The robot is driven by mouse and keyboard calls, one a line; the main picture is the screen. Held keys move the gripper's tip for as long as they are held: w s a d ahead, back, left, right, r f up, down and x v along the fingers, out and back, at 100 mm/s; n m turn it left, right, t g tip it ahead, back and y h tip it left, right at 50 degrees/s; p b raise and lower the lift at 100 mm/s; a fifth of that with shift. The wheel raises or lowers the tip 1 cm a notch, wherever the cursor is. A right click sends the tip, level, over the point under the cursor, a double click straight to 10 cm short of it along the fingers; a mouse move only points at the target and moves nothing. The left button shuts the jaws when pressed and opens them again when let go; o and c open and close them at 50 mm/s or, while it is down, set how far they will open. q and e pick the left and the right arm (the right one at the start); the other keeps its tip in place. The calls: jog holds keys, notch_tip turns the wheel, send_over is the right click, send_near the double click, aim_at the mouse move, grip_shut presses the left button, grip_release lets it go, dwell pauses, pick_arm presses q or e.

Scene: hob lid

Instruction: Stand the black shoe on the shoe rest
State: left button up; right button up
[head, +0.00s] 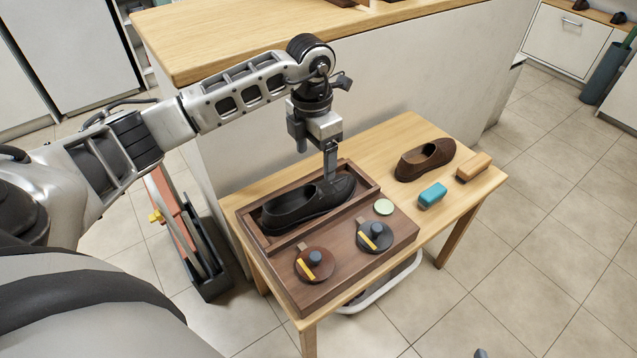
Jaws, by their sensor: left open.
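The black shoe (298,207) lies in the long rear recess of a dark wooden tray (349,262) on a small table, its opening towards the left and its rounded end at the right. My left gripper (330,177) is open and points down at the right part of the shoe. Its fingers overlap the shoe in the picture; I cannot tell whether they touch it. I cannot pick out a separate shoe rest with certainty. My right gripper cannot be made out.
Two round brown and black pieces with knobs and yellow strips (314,263) (374,236) and a pale green disc (384,207) sit on the tray's front. A brown shoe (425,159), teal block (432,195) and wooden-backed brush (473,167) lie right. A counter (450,60) stands behind.

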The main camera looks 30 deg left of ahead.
pick_arm(q)
jog(key=s+d+f+h, duration=0.1)
jog(key=s+d+h, duration=0.25)
jog(key=d, duration=0.55)
jog(key=s+d+f+h, duration=0.25)
jog(key=d+h, duration=0.25)
jog(key=d, duration=0.4)
jog(key=s+d+r+n+t+h, duration=0.3)
jog(key=d+r+n+t+h, duration=0.65)
jog(key=r+n, duration=0.25)
jog(key=s+a+f+n+t+y, duration=0.1)
jog(key=a+f+n+t+y, duration=0.35)
jog(key=n, duration=0.65)
jog(key=s+a+f+n+t+y, duration=0.15)
jog(key=a+f+n+y, duration=0.25)
jog(key=a+n+y, duration=0.5)
jog(key=s+d+f+n+g, duration=0.1)
jog(key=s+f+n+g, duration=0.3)
jog(key=s+f+n, duration=0.2)
jog(key=shift+d+f+n+y, duration=0.3)
jog(key=shift+f+y, duration=0.15)
jog(key=shift+f, duration=0.1)
